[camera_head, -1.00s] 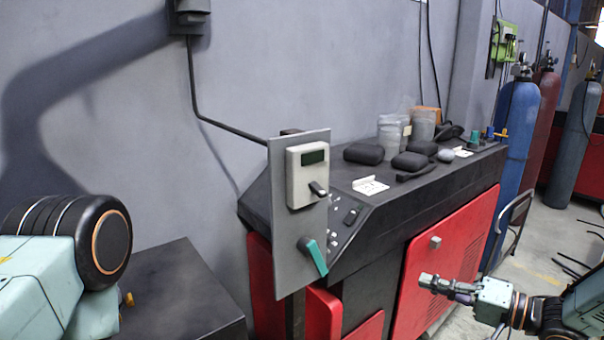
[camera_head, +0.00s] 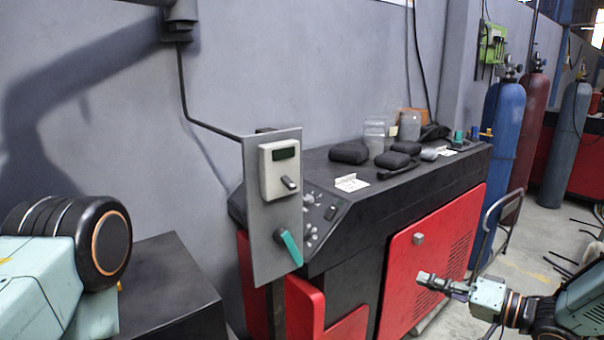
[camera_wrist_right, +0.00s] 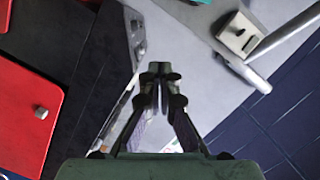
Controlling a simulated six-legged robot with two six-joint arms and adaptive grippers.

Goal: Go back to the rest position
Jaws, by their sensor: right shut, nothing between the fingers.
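My right gripper (camera_head: 424,279) is at the lower right of the head view, in front of the red cabinet door (camera_head: 432,255), and holds nothing. Its fingers are shut, with the tips together in the right wrist view (camera_wrist_right: 160,70). Only a rounded joint of my left arm shows at the lower left of the head view; the left gripper is out of view. A grey upright panel (camera_head: 262,230) carries a pale box with a dark display (camera_head: 278,170) and a teal lever (camera_head: 291,248), which slants down to the right. My right gripper is apart from the panel.
The black bench top (camera_head: 385,180) holds black pouches (camera_head: 349,153), clear containers and a white bracket-like piece (camera_head: 351,183). A dark box-like surface (camera_head: 165,290) stands at the lower left. Gas cylinders (camera_head: 497,150) and a cart handle stand at right. Some floor is clear there.

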